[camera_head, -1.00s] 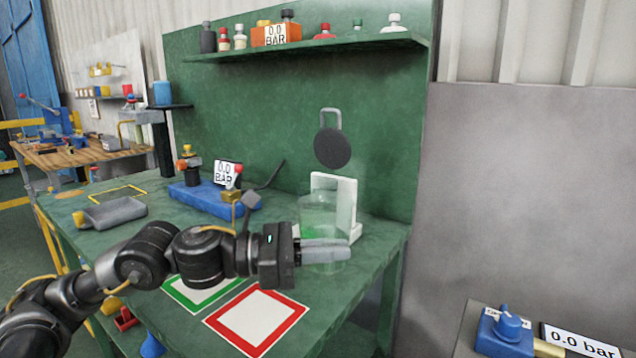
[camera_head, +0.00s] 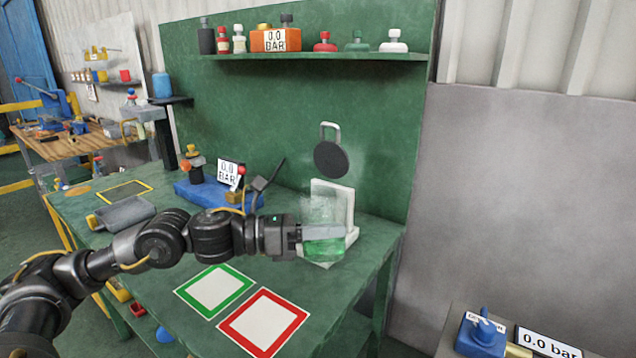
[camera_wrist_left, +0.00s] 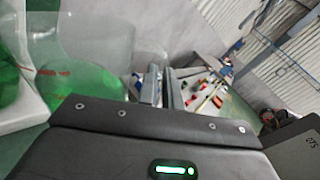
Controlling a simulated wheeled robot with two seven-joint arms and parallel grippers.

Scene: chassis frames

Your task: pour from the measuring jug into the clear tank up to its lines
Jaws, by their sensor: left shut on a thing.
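My left gripper (camera_head: 308,233) is shut at the white stand (camera_head: 349,208) at the bench's right end. A clear vessel with green liquid (camera_head: 325,250) shows at and below its fingers. Clear walls rise above them in front of the stand. The measuring jug and clear tank overlap here, and I cannot tell which vessel holds this liquid. In the left wrist view, a clear vessel (camera_wrist_left: 95,40) with red markings is close beside the gripper, with green behind or in it. More green liquid (camera_wrist_left: 12,88) shows at the left edge. The lines cannot be read. My right gripper is out of view.
The green bench (camera_head: 150,255) carries a green-framed square (camera_head: 215,290), a red-framed square (camera_head: 263,322), a grey tray (camera_head: 122,214) and a blue block with a gauge (camera_head: 205,193). A round black disc (camera_head: 331,158) hangs on the back panel. Bottles stand on the shelf (camera_head: 320,57).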

